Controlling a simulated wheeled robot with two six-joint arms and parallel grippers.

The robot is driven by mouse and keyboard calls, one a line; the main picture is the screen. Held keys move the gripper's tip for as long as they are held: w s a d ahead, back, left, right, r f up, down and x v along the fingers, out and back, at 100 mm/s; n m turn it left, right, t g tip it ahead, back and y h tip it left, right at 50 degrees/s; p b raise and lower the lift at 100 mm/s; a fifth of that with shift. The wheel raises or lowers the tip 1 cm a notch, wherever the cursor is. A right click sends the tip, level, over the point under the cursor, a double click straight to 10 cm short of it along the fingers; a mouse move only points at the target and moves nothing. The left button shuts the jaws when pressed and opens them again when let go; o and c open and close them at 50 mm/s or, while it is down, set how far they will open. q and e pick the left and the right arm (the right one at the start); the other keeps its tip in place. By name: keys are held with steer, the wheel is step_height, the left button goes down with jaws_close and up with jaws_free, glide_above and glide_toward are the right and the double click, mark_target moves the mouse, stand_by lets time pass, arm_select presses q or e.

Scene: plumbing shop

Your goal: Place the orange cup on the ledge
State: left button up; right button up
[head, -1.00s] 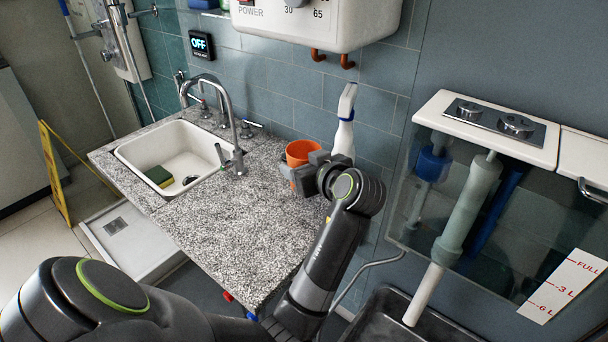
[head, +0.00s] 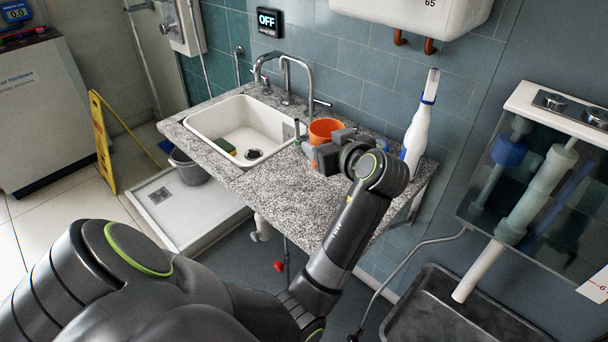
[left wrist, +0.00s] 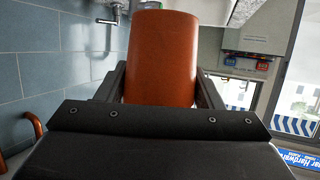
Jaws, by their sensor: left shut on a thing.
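The orange cup (head: 324,128) is in my left gripper (head: 318,152), at the back of the speckled counter, just right of the sink tap. The cup also fills the middle of the left wrist view (left wrist: 163,58), with one finger on each side of it. My left gripper is shut on it. The cup's lower part is hidden by the gripper in the head view, so I cannot tell how high it is above the counter. I cannot make out for certain which surface is the ledge. My right gripper is not in view.
A white spray bottle (head: 417,130) stands right of the gripper. The sink (head: 205,122) with its tap (head: 308,85) is on the left. A white heater (head: 400,12) hangs above. The front of the counter (head: 290,195) is clear.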

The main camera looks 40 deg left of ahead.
arm_select(q)
steer(key=f, duration=0.3)
steer(key=shift+w+d+f, duration=0.2)
steer(key=shift+f, duration=0.15)
steer(key=shift+w+d+f, duration=0.1)
steer(key=shift+w+f, duration=0.05)
steer(key=shift+f, duration=0.35)
steer(key=shift+w+d+f, duration=0.1)
steer(key=shift+f, duration=0.7)
steer(key=shift+s+a+f, duration=0.1)
steer(key=shift+f, duration=1.55)
steer(key=o, duration=0.7)
steer(key=shift+f, duration=0.1)
steer(key=shift+c, duration=0.2)
steer(key=o, duration=0.5)
steer(key=shift+c, duration=0.2)
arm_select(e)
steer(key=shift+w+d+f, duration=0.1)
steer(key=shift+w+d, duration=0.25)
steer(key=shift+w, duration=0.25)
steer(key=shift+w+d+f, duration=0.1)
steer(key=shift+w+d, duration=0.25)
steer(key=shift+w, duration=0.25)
